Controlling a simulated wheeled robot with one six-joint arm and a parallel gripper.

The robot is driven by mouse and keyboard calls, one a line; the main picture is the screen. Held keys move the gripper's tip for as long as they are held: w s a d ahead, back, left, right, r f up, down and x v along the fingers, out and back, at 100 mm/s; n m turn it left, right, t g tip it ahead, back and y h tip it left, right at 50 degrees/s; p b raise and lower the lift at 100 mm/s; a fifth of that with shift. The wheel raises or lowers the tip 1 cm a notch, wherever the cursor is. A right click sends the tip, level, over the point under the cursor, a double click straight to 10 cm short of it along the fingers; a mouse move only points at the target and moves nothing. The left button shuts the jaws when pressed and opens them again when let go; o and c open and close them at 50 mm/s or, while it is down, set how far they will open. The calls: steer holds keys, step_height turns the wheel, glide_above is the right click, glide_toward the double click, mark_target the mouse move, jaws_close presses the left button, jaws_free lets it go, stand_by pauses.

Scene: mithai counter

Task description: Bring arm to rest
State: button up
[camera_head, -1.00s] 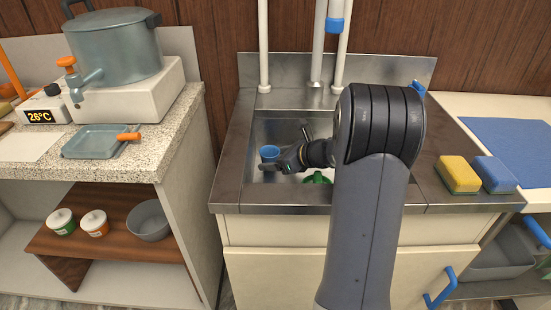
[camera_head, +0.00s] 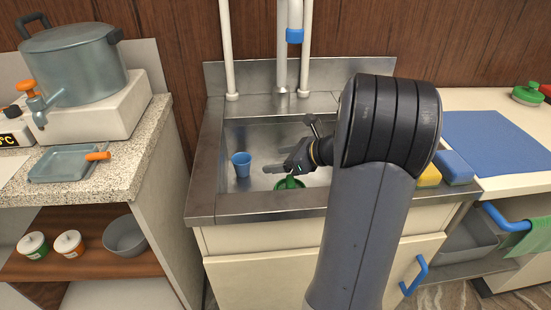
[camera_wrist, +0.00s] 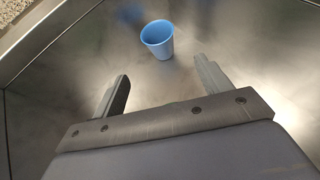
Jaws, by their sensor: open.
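My gripper (camera_head: 280,168) is over the steel sink basin, with my arm reaching in from the front. In the wrist view my gripper (camera_wrist: 160,88) has its two fingers spread wide with nothing between them, so it is open and empty. A blue cup (camera_head: 241,164) stands upright in the sink (camera_head: 262,135), to the left of my gripper and apart from it. The cup also shows in the wrist view (camera_wrist: 158,42), beyond the fingertips. A green object (camera_head: 290,183) lies in the sink below my gripper, partly hidden.
A granite counter (camera_head: 130,165) with a steel pot (camera_head: 75,62) and a tray (camera_head: 62,165) is at the left. Yellow (camera_head: 428,176) and blue (camera_head: 453,167) sponges sit on the sink's right edge. A blue mat (camera_head: 495,140) lies further right. Pipes (camera_head: 282,45) rise behind the sink.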

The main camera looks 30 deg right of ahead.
mark_target(248, 171)
steer(key=b+x, duration=0.2)
steer(key=x, duration=1)
steer(key=shift+f+b, duration=0.15)
steer(key=shift+b, duration=0.15)
steer(key=shift+r+p, duration=0.55)
steer(key=shift+r, duration=1.1)
